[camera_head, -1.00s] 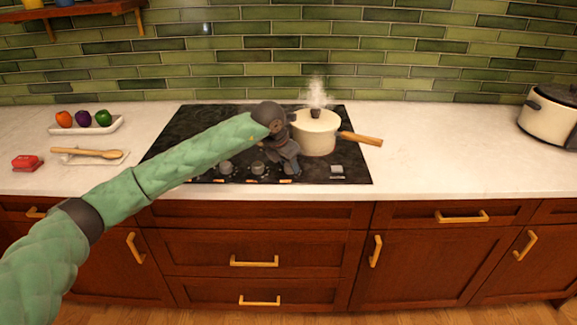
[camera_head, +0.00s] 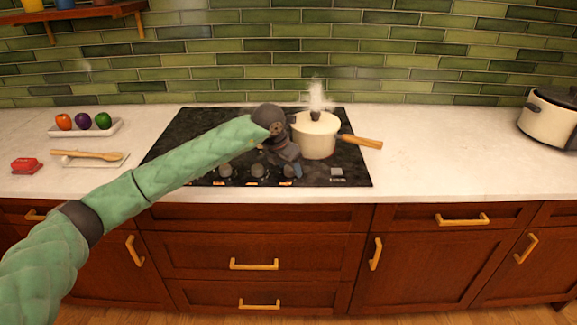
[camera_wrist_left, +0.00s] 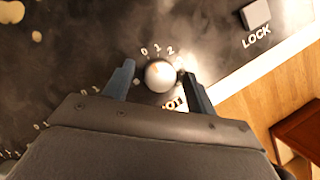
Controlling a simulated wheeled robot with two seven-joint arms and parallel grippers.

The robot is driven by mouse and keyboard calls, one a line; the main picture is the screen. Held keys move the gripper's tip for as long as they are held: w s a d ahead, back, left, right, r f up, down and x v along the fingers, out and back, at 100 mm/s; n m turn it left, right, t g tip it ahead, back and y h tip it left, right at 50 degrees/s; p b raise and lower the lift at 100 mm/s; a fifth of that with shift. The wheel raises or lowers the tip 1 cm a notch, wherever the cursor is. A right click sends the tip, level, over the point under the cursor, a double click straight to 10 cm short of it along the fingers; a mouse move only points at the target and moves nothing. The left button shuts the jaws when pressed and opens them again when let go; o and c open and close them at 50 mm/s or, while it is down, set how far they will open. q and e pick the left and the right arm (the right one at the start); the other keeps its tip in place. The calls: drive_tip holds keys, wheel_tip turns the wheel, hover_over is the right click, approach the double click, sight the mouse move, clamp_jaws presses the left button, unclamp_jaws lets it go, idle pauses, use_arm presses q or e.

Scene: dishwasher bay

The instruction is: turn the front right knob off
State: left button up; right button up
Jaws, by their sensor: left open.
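A round silver knob (camera_wrist_left: 160,75) on the black cooktop shows in the left wrist view, with the marks 0, 1 and 2 around its top and a partly covered lit label below it. My left gripper (camera_wrist_left: 157,71) is open, with one finger on each side of the knob. Whether the fingers touch it is unclear. In the head view my left gripper (camera_head: 289,170) is at the front right of the cooktop (camera_head: 205,130) and largely hides this knob. My right gripper is not in view.
A steaming cream pot (camera_head: 315,137) stands behind and right of my gripper, its wooden handle (camera_head: 361,141) pointing right. A LOCK button (camera_wrist_left: 255,14) is right of the knob. A wooden spoon (camera_head: 88,154) lies left. The counter right of the cooktop is mostly clear.

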use_arm(q)
drive_tip(key=b+v, duration=0.1)
drive_tip(key=v, duration=0.5)
drive_tip(key=shift+a+r+b, duration=0.15)
drive_tip(key=shift+r+b, duration=0.05)
drive_tip(key=shift+b, duration=0.2)
drive_tip(key=shift+s+a+r, duration=0.15)
drive_tip(key=shift+s+r, duration=0.1)
drive_tip(key=shift+r, duration=0.35)
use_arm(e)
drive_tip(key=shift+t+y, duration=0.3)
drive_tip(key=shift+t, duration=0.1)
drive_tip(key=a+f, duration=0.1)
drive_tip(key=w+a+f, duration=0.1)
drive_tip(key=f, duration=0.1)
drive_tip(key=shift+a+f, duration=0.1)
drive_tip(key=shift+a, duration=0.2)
